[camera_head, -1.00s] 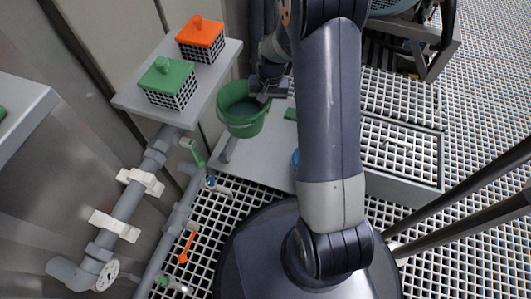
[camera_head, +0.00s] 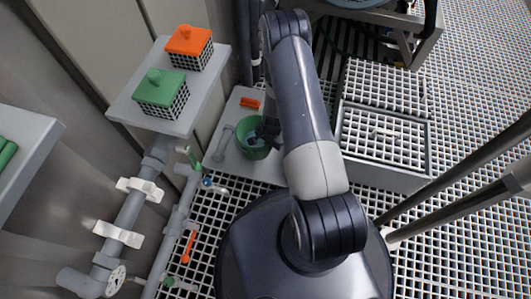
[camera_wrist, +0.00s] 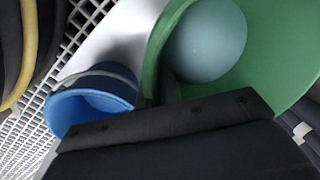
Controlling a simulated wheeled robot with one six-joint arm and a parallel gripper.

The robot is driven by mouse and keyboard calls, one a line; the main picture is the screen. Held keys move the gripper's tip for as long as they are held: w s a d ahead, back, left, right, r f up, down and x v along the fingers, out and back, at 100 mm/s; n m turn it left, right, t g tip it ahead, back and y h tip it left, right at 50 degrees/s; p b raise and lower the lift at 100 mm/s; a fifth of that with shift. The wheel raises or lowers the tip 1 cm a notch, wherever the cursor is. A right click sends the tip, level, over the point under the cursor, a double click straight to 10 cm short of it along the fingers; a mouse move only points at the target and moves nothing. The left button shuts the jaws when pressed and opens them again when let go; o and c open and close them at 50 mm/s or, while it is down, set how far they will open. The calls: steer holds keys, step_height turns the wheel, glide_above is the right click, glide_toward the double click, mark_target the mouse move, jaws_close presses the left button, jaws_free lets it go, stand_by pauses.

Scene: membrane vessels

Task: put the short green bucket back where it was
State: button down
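The short green bucket (camera_head: 243,132) is low over the pale grey low platform (camera_head: 238,164), roughly upright. I cannot tell whether its base touches the platform. In the wrist view the green bucket (camera_wrist: 288,45) fills the upper right, with a round grey-teal area inside it. My gripper (camera_head: 262,134) is at the bucket's right rim. In the wrist view my gripper (camera_wrist: 168,92) is at the near rim and appears shut on it; the fingertips are partly hidden.
A blue bucket (camera_wrist: 62,112) lies close beside the green one. An orange piece (camera_head: 250,102) and a grey piece (camera_head: 222,144) are on the low platform. A raised shelf (camera_head: 205,100) at left holds an orange-lidded basket (camera_head: 190,42) and a green-lidded basket (camera_head: 160,90).

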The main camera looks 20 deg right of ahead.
mark_target(269, 152)
steer(key=shift+w+f+b, duration=0.1)
steer(key=shift+f+b, duration=0.8)
steer(key=shift+f, duration=1.9)
steer(key=shift+f, duration=0.15)
steer(key=c, duration=1.6)
jaws_free()
step_height(269, 152, up, 12)
steer(key=s+p, duration=0.1)
steer(key=p, duration=0.3)
steer(key=shift+d+p, duration=0.3)
steer(key=shift+p, duration=0.05)
